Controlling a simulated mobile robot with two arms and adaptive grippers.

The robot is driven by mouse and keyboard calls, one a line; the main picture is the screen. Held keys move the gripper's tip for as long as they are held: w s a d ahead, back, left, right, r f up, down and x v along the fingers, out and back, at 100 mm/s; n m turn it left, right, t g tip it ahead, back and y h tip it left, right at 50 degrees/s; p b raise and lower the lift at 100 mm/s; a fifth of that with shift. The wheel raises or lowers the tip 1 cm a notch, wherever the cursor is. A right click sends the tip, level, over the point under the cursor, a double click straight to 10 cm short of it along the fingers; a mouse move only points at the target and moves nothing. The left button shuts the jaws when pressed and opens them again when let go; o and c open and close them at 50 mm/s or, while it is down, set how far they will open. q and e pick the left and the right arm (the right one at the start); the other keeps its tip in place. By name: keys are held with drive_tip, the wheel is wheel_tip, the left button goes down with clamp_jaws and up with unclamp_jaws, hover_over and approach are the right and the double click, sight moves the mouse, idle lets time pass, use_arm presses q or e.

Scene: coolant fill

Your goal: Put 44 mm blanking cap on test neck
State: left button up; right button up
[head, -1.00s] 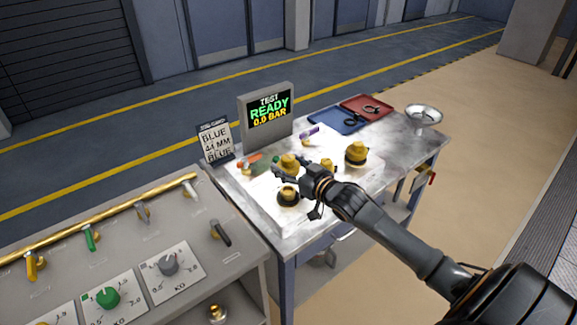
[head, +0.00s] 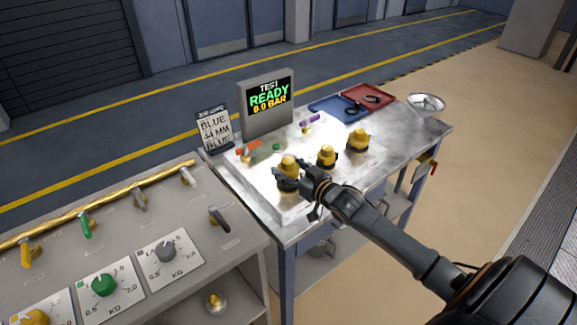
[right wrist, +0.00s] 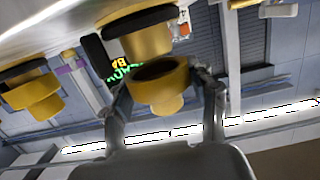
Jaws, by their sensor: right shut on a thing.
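My right gripper (head: 300,174) is shut on a yellow stepped cap (head: 289,162) over the front-left end of the bench. In the right wrist view, which is turned over, the fingers (right wrist: 165,92) grip the sides of this cap (right wrist: 165,95). Its dark open mouth faces a yellow neck with a black ring (right wrist: 150,42), and the cap looks apart from it. In the head view the gripper partly hides that neck. Two other yellow fittings with dark bases, the middle one (head: 327,155) and the right one (head: 358,140), stand alongside. No size mark is readable on the cap. My left gripper is not in view.
A test display (head: 268,103) reads READY, and a sign card (head: 215,131) stands beside it. Orange (head: 248,148) and purple (head: 310,121) handles lie near the fittings. Blue (head: 335,110) and red (head: 372,97) trays and a metal bowl (head: 427,103) are at the back.

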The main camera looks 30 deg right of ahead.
drive_tip(key=shift+p, duration=0.8)
idle(1.5)
drive_tip(key=shift+s+f+b, duration=0.1)
drive_tip(key=shift+f+b, duration=0.8)
drive_tip(key=shift+f, duration=0.45)
drive_tip(key=shift+r+p, duration=0.4)
drive_tip(key=shift+p, duration=0.25)
drive_tip(key=shift+r, duration=0.35)
drive_tip(key=shift+r+p, duration=0.1)
drive_tip(key=shift+p, duration=0.8)
idle(1.0)
drive_tip(key=shift+f+b, duration=0.5)
drive_tip(key=shift+f, duration=0.25)
